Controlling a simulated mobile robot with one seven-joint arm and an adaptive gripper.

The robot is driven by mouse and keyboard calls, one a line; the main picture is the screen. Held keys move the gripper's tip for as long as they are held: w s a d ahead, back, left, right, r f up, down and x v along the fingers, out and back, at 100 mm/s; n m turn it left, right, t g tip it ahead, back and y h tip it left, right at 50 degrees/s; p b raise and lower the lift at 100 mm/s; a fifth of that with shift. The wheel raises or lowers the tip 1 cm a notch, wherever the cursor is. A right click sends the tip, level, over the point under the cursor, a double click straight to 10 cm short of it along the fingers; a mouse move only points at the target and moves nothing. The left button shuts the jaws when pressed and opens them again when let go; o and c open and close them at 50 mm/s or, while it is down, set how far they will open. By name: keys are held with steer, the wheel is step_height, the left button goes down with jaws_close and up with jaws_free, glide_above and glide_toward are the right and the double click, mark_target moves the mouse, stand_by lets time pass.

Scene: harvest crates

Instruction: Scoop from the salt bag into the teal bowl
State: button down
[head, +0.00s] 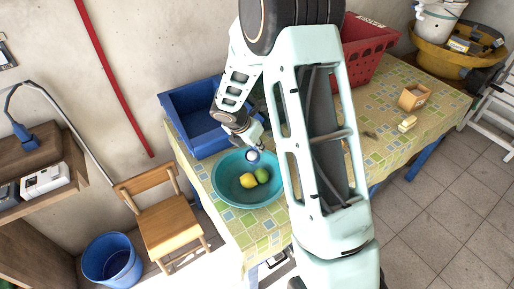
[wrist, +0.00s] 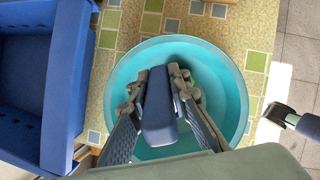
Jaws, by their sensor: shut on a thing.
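The teal bowl (head: 226,170) stands on the table with a yellow fruit (head: 248,181) and a green fruit (head: 262,175) in it. My gripper (head: 254,146) is over the bowl's far edge, shut on a blue scoop-like thing (head: 253,158). In the wrist view this blue thing (wrist: 158,112) sits between the fingers, above the bowl (wrist: 222,75), and hides part of it along with the gripper. Whether it holds any salt cannot be seen. No salt bag can be made out; my arm covers part of the table.
A blue crate (head: 182,124) stands just left of the bowl and a red crate (head: 372,52) behind my arm. An orange box (head: 413,97) and a small pale yellow thing (head: 407,124) lie at right. A wooden chair (head: 168,222) stands by the table's left side.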

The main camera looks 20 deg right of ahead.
mark_target(252, 154)
steer(key=shift+s+a+f+t+h+b, duration=0.25)
steer(key=shift+f+t+h+b, duration=0.4)
steer(key=shift+b, duration=3.6)
steer(key=shift+s+a+f+t+h+b, duration=0.3)
steer(key=shift+t+h+b, duration=0.5)
steer(key=shift+b, duration=3.4)
steer(key=b, duration=0.2)
steer(key=t+h+b, duration=0.1)
steer(key=b, duration=0.1)
steer(key=h+b, duration=0.1)
steer(key=b, duration=0.2)
steer(key=shift+s+a+f, duration=0.25)
steer(key=shift+a, duration=0.05)
steer(key=shift+t+h+b, duration=0.25)
steer(key=shift+t+b, duration=0.1)
steer(key=shift+b, duration=0.3)
steer(key=shift+s+a+r+b, duration=0.1)
steer(key=shift+r+b, duration=0.1)
steer(key=shift+b, duration=0.1)
steer(key=shift+r, duration=0.1)
